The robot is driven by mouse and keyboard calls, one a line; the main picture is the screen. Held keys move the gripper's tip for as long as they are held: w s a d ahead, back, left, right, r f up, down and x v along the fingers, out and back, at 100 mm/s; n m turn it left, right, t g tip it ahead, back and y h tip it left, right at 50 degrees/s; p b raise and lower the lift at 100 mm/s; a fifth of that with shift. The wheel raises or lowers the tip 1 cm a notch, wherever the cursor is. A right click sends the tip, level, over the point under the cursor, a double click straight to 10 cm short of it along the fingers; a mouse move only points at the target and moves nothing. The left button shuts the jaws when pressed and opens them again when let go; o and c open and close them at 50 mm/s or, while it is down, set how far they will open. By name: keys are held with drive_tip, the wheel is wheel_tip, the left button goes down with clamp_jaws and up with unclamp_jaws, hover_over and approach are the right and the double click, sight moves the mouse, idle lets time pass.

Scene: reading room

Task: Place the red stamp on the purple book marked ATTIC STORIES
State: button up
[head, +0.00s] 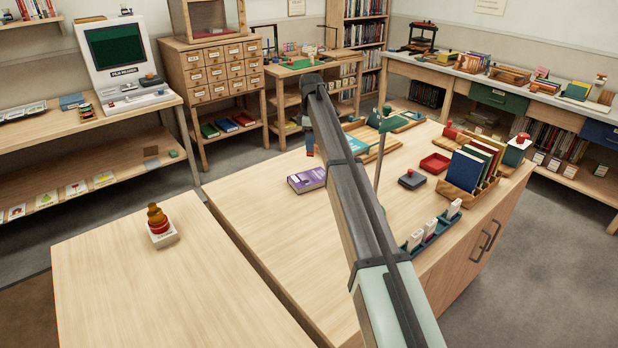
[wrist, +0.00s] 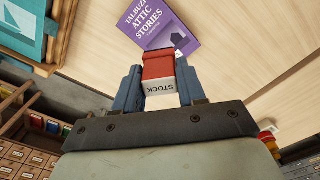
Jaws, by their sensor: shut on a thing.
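My gripper (wrist: 158,80) is shut on the red stamp (wrist: 158,62), which has a red body and a white end marked STOCK. The purple book (wrist: 168,22) marked ATTIC STORIES shows just beyond the stamp in the wrist view, partly covered by it. A gap in height between stamp and book cannot be judged. In the head view the purple book (head: 307,180) lies flat on the light wooden table (head: 270,235). My gripper (head: 309,142) shows as a small bluish part behind my arm, beyond the book.
A teal book (wrist: 25,30) lies left in the wrist view. The table's left part is clear.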

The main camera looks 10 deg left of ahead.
drive_tip(key=shift+w+a+f, duration=0.1)
drive_tip(key=shift+f, duration=2.4)
drive_tip(key=shift+w+a+f, duration=0.1)
drive_tip(key=shift+f, duration=2.35)
drive_tip(key=shift+f, duration=0.15)
drive_tip(key=o, duration=1.1)
wheel_tip(320, 180, up, 12)
drive_tip(key=shift+r, duration=0.2)
drive_tip(key=shift+s, duration=0.1)
